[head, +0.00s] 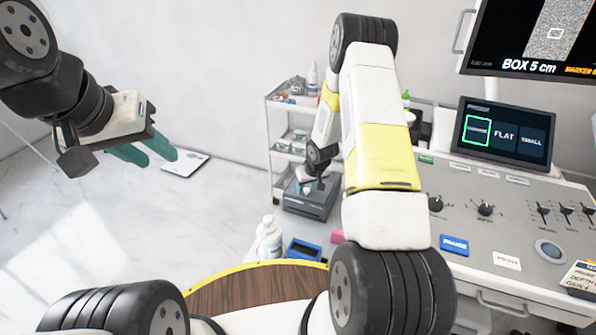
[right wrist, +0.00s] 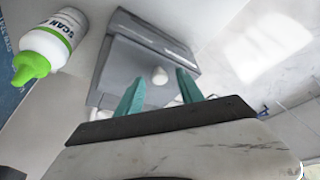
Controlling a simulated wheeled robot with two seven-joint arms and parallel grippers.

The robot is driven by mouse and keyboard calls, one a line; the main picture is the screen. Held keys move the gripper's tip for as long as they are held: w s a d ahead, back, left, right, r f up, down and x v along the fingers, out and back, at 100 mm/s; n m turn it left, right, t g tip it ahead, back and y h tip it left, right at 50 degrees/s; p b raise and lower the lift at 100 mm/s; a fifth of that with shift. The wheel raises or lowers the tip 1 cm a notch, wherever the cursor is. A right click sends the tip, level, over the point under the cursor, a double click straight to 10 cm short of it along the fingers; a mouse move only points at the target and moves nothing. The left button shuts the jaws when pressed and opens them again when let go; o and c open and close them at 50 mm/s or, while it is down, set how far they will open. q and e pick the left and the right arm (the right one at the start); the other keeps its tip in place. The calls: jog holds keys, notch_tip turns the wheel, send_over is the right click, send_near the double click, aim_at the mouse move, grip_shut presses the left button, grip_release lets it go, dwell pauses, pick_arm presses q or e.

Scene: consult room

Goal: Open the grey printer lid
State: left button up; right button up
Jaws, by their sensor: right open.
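My left gripper (head: 150,155) is open and empty, far left over the floor.
A white bottle with a green cap (right wrist: 32,65) stands left of the printer in the right wrist view. In the head view are a shelf cart (head: 272,130), a white bottle (head: 268,240), a blue tray (head: 304,250) and a control console (head: 470,215) at right.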

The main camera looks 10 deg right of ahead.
grip_shut()
dwell(1.3)
